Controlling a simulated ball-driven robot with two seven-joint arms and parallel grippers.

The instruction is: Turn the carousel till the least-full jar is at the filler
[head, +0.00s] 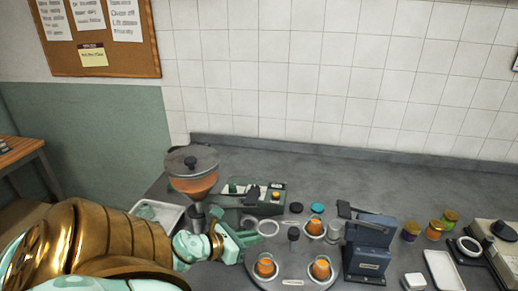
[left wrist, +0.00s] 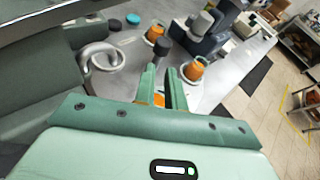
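The grey carousel disc (head: 292,272) carries orange-filled jars: one at its front left (head: 265,266), one at its front right (head: 320,268), one at the back right (head: 316,226). An empty ring holder (head: 268,228) sits at its back left, and a dark knob (head: 293,234) stands at the middle. Their exact fill levels are hard to compare. The filler, a lidded hopper with orange contents (head: 192,184), stands at the left. My left gripper (head: 256,238) is above the carousel's left side, fingers apart and empty; the fingers (left wrist: 161,72) point towards the knob. My right gripper is out of view.
A blue-grey device (head: 369,246) stands at the carousel's right. A green-and-white box (head: 254,198) and a teal lid (head: 318,208) lie behind. Lidded jars (head: 435,230), a white tray (head: 444,272) and a scale (head: 505,250) are at the right.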

